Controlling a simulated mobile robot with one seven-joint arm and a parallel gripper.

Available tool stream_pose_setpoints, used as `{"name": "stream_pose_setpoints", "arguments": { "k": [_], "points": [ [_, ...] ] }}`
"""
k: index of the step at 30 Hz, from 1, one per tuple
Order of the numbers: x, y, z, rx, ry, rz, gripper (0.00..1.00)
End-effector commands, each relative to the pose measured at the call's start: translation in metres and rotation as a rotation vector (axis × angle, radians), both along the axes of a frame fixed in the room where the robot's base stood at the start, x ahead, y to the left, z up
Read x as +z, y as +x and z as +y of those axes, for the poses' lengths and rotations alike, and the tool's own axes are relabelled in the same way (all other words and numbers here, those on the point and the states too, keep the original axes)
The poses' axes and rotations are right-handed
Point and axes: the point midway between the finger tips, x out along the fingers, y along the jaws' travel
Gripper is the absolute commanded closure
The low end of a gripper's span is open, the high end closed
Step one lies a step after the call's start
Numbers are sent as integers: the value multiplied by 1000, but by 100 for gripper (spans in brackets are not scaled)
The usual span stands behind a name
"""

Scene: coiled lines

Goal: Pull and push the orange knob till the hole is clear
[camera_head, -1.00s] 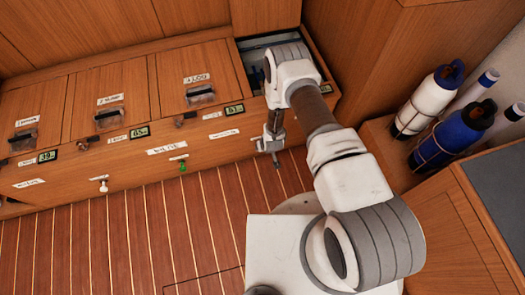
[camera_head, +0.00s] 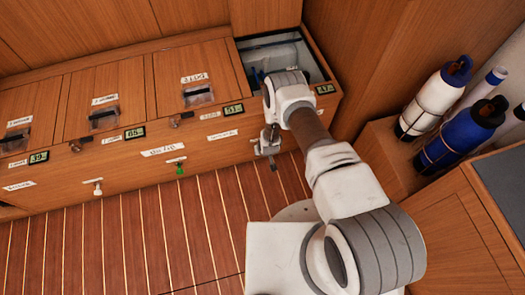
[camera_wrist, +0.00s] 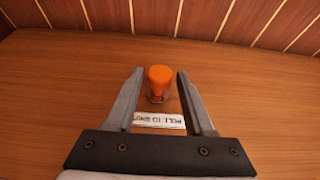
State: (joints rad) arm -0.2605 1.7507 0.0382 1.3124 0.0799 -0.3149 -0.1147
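My gripper (camera_wrist: 158,73) is open, with one finger on each side of the knob and a gap on both sides. In the head view my gripper (camera_head: 268,148) is at the cabinet front below the open compartment (camera_head: 277,55); the arm hides the orange knob there. I cannot make out the hole.
A green knob (camera_head: 179,169) and a white knob (camera_head: 98,188) stand out from the cabinet front to the left. Strapped bottles (camera_head: 455,137) stand on a wooden ledge at right. The striped floor (camera_head: 140,240) in front is clear.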

Motion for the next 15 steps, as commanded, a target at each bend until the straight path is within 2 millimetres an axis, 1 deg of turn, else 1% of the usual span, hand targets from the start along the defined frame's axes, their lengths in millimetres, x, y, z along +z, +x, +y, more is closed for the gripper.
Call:
{"name": "stream_pose_setpoints", "arguments": {
  "k": [1, 5, 6, 8, 15],
  "points": [
    [0, 0, 0, 0, 0, 0, 57],
    [0, 0, 0, 0, 0, 0, 81],
    [0, 0, 0, 0, 0, 0, 88],
    [0, 0, 0, 0, 0, 0, 99],
    [0, 0, 0, 0, 0, 0, 100]
  ]
}}
